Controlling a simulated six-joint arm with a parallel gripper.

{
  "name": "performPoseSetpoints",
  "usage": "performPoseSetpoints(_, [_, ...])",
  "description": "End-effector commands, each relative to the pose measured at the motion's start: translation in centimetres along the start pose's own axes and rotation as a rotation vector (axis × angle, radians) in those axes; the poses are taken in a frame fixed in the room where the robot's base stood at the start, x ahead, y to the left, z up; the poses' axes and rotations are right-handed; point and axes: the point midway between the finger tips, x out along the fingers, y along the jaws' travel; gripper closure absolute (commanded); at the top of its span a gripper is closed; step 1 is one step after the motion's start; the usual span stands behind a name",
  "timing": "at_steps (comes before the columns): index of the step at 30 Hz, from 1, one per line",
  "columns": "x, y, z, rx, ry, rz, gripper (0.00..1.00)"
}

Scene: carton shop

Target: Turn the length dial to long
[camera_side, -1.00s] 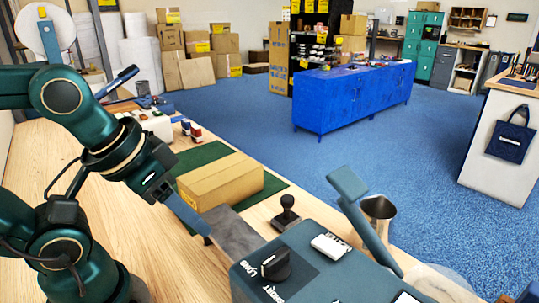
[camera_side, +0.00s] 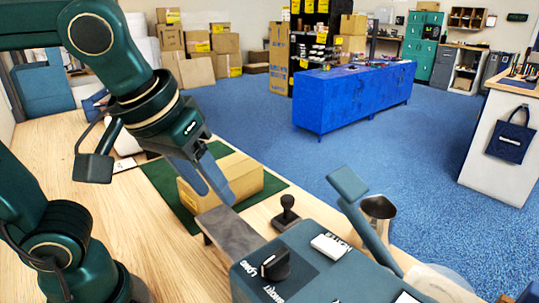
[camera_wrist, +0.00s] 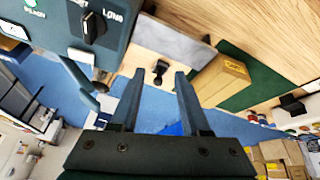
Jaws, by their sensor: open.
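The length dial is a black knob (camera_side: 275,264) on the dark teal machine (camera_side: 320,270) at the bottom of the side view. LONG is printed at its left and SHORT below it. The dial also shows at the top left of the wrist view (camera_wrist: 94,27), with LONG beside it. I cannot tell for sure which word its pointer faces. My gripper (camera_side: 216,196) is open and empty, with its fingers apart, in front of the carton and up and left of the dial. In the wrist view my gripper (camera_wrist: 160,72) has nothing between its fingers and does not touch the dial.
A brown carton (camera_side: 240,184) lies on a green mat (camera_side: 174,196). A grey plate (camera_side: 228,230) adjoins the machine. The wooden bench at left is mostly clear.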

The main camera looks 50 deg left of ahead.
Motion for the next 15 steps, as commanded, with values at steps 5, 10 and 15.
performPoseSetpoints(5, [-0.8, 5.1, 0.0, 0.081, -0.01, 0.003, 0.54])
performPoseSetpoints(10, [-1.1, 8.9, 1.8, 0.22, -0.017, 0.023, 0.54])
performPoseSetpoints(15, [-0.8, 10.1, 3.4, 0.301, -0.035, 0.03, 0.54])
